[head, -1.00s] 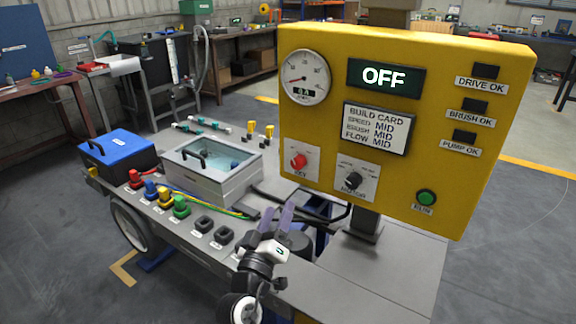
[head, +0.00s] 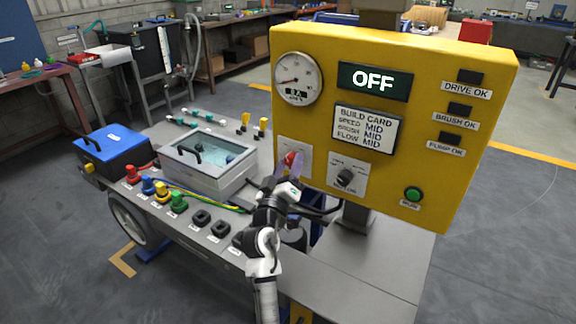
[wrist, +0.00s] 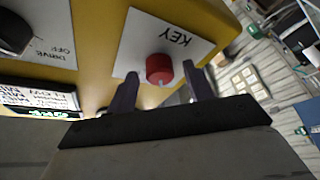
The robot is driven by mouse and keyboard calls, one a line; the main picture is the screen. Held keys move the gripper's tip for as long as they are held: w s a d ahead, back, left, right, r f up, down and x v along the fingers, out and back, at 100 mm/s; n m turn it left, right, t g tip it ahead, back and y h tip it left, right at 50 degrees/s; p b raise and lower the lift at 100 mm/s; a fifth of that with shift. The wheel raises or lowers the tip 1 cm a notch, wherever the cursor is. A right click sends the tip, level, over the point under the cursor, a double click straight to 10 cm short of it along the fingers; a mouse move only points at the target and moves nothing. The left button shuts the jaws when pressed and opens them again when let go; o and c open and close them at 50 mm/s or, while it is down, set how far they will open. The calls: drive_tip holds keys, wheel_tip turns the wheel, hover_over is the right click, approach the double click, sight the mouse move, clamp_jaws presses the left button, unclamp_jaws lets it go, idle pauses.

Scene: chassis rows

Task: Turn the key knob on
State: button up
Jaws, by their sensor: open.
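The red key knob (head: 290,158) is on a white plate at the lower left of the yellow panel (head: 440,60). In the wrist view my gripper (wrist: 158,88) is open, with one purple finger on each side of the knob. I cannot tell whether the fingers touch it. The display (head: 375,81) reads OFF.
A black selector knob (head: 345,177) is right of the key knob; it also shows in the wrist view (wrist: 14,32). A green button (head: 413,194) is at the lower right. A grey box (head: 205,165), coloured connectors and cables lie on the chassis deck at left.

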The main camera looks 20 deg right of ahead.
drive_tip(key=c, duration=1)
drive_tip(key=shift+f+b, duration=0.15)
drive_tip(key=shift+b, duration=0.15)
